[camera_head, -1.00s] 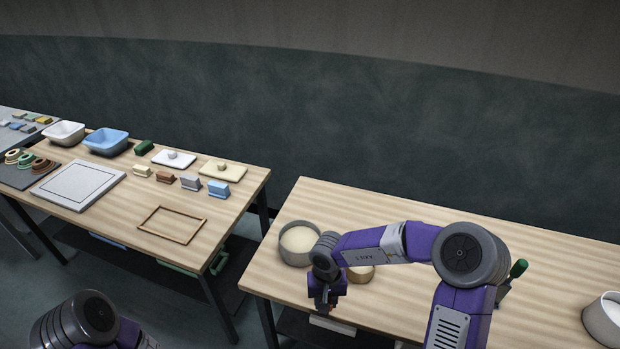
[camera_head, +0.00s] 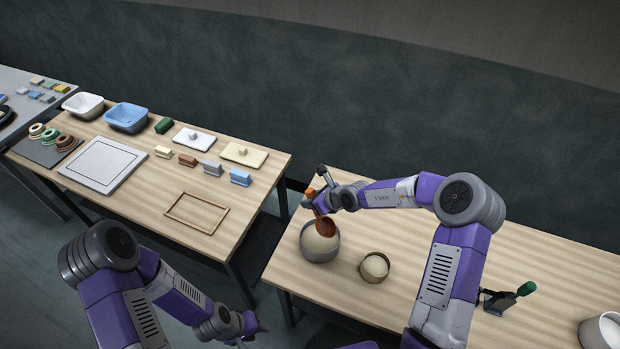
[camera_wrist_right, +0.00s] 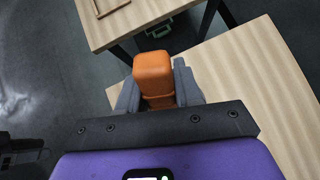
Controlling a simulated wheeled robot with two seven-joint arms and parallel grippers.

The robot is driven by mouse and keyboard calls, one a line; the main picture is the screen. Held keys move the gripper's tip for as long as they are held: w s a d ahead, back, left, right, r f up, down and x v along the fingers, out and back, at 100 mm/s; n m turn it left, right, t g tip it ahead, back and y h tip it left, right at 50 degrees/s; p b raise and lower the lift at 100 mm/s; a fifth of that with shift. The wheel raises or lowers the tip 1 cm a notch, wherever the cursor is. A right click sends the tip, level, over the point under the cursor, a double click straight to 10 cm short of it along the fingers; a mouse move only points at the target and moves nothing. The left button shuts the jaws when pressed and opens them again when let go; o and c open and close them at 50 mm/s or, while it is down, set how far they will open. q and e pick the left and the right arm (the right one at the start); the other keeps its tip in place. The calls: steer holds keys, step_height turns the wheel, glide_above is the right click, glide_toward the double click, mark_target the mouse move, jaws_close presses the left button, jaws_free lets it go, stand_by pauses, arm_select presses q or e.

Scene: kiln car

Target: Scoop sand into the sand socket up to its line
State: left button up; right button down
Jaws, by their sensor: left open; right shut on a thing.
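My right gripper (camera_head: 318,192) is shut on the scoop's handle, an orange block between the fingers in the right wrist view (camera_wrist_right: 154,80). The scoop's reddish-brown bowl (camera_head: 326,226) is over or in the mouth of a larger grey round container (camera_head: 321,256) with pale sand; I cannot tell whether it touches the sand. A smaller tan round container (camera_head: 375,267), with a pale surface inside, stands just right of it. I cannot tell for certain which is the sand socket, and no fill line is discernible. My left gripper (camera_head: 256,327) is open, low left of this table.
A green-handled tool (camera_head: 525,289) on a dark stand and a white container (camera_head: 602,332) are at the right. The left table holds bowls, a white board (camera_head: 104,165), blocks and a wooden frame (camera_head: 197,213). A gap separates the tables.

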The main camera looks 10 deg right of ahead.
steer(key=shift+w+r+m+t, duration=0.4)
steer(key=shift+w+r+m, duration=0.15)
steer(key=shift+w, duration=0.2)
arm_select(q)
steer(key=shift+w+r+p, duration=0.3)
steer(key=shift+w+r, duration=0.1)
steer(key=shift+r, duration=0.15)
arm_select(e)
steer(key=shift+w+d+r+h, duration=0.15)
steer(key=shift+w+d+h, duration=0.1)
steer(key=shift+h, duration=0.05)
steer(key=shift+r, duration=0.1)
steer(key=t+y+b, duration=0.3)
steer(key=t+b, duration=0.3)
steer(key=b, duration=0.9)
glide_above(324, 226)
step_height(324, 226, down, 4)
steer(key=shift+s+d+f, duration=0.1)
steer(key=shift+d+f, duration=0.05)
steer(key=shift+f, duration=0.05)
arm_select(q)
step_height(324, 226, down, 22)
steer(key=b, duration=0.7)
arm_select(e)
step_height(324, 226, down, 9)
steer(key=shift+r, duration=0.1)
